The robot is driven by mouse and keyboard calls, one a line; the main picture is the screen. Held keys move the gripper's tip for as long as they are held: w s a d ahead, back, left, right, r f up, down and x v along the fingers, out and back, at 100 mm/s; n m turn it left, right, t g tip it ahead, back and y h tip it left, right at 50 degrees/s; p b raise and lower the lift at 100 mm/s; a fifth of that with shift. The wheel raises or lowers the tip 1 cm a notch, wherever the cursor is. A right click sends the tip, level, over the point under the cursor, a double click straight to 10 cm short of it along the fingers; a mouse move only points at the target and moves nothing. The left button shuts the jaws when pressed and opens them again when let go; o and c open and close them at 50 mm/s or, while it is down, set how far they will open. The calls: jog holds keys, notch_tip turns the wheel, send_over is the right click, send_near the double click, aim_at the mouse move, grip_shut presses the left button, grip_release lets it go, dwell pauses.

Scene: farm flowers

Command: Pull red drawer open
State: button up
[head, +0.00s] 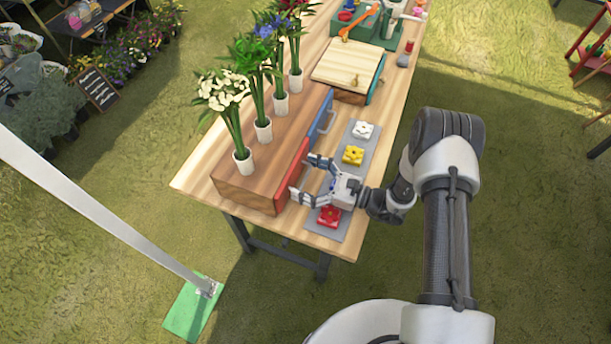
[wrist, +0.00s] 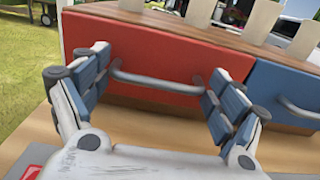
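The red drawer (wrist: 150,45) is the left one of two drawer fronts in a wooden box (head: 255,170) on the table. In the wrist view its front fills the middle, and a grey bar handle (wrist: 160,82) runs across it. The drawer looks closed, flush with the blue drawer (wrist: 285,90) at its right. My gripper (wrist: 155,85) is open, its two fingers apart on either side of the handle, near its two ends. In the head view my gripper (head: 302,177) is in front of the red drawer (head: 292,175). Whether the fingers touch the handle I cannot tell.
A grey tray (head: 342,180) with white, yellow and red flower blocks lies on the table (head: 205,172), partly under my gripper. Several potted flowers stand on the box. A wooden board (head: 348,65) and a green toolbox (head: 385,25) sit farther back.

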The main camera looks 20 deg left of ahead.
jog(key=c, duration=1.2)
jog(key=shift+o, duration=0.2)
jog(key=d, duration=0.7)
jog(key=d+b, duration=0.1)
jog(key=d, duration=0.2)
jog(key=shift+s+d, duration=0.35)
jog(key=shift+d, duration=0.05)
